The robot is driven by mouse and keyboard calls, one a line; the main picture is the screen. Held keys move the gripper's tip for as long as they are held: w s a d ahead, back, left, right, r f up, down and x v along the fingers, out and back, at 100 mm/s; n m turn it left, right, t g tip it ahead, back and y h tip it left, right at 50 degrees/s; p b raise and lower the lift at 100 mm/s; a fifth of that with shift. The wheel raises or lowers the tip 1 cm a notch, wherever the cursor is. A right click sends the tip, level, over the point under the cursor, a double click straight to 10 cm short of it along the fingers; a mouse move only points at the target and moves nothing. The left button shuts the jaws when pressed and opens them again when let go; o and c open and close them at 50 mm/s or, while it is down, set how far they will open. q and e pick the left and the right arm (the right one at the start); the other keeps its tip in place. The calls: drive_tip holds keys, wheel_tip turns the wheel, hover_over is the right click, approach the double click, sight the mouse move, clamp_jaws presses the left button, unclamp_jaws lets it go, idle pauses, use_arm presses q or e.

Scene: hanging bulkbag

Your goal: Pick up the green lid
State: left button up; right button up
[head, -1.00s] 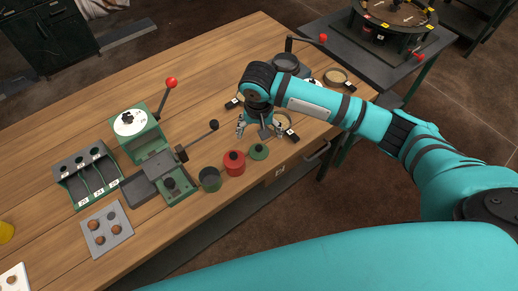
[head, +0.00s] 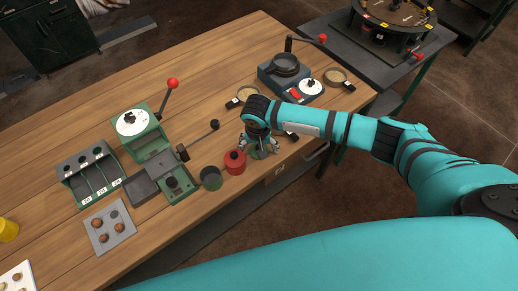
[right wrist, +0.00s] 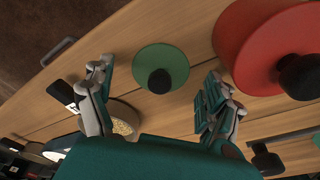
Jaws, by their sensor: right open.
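The green lid (right wrist: 165,55), a flat disc with a black knob, lies on the wooden table in the right wrist view. My right gripper (right wrist: 157,75) is open and empty. Its fingers stand on either side of the lid's knob in that view, with no contact that I can make out. In the head view the right gripper (head: 260,146) is over the green lid (head: 257,156) and hides most of it. My left gripper is not in view.
The table's front edge is close.

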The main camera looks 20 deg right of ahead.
drive_tip(key=c, duration=1.1)
drive_tip(key=shift+o, duration=0.2)
